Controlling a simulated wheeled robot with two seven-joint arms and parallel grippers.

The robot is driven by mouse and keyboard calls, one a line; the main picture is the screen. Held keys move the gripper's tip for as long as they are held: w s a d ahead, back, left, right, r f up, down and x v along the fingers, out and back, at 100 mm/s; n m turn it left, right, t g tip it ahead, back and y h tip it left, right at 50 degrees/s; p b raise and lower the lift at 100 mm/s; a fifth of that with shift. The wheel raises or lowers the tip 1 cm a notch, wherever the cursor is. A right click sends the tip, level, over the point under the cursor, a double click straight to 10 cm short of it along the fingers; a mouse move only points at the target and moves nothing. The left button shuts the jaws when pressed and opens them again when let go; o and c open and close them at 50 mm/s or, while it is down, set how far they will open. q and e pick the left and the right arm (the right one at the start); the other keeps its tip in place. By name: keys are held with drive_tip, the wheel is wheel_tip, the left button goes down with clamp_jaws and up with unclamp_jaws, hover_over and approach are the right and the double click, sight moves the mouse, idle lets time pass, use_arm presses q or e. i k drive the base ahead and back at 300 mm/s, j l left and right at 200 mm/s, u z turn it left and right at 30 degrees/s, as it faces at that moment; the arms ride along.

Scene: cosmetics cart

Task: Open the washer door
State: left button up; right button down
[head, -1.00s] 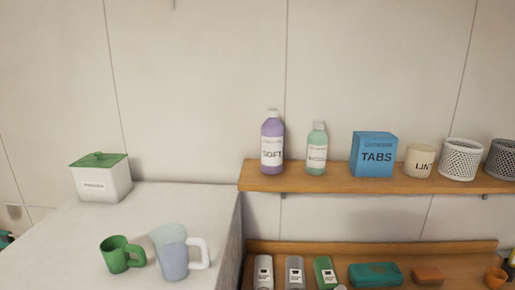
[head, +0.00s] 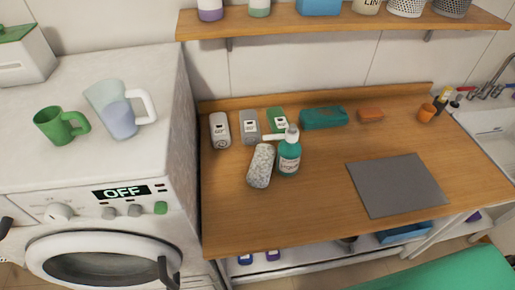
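The washer (head: 190,120) is the white machine at the left of the head view. Its round door (head: 45,250) has a white ring and dark glass, and appears shut; its lower part is cut off by the frame's bottom edge. A black upright handle (head: 165,272) sits at the door's right side. The front panel has a display (head: 122,192) reading OFF, a large white knob (head: 58,212), smaller knobs and a green button (head: 160,208).
A green mug (head: 60,127) and a clear measuring jug (head: 108,98) stand on the washer top beside a white box (head: 22,62). A wooden counter (head: 310,215) with bottles and a grey mat (head: 398,184) adjoins on the right. A green surface (head: 440,272) is at bottom right.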

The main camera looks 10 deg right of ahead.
sight(40, 256)
drive_tip(key=j+u, duration=0.1)
drive_tip(key=u, duration=0.35)
drive_tip(key=i+u, duration=0.1)
drive_tip(key=u, duration=0.4)
drive_tip(key=i+j+u, duration=0.1)
drive_tip(key=u, duration=0.35)
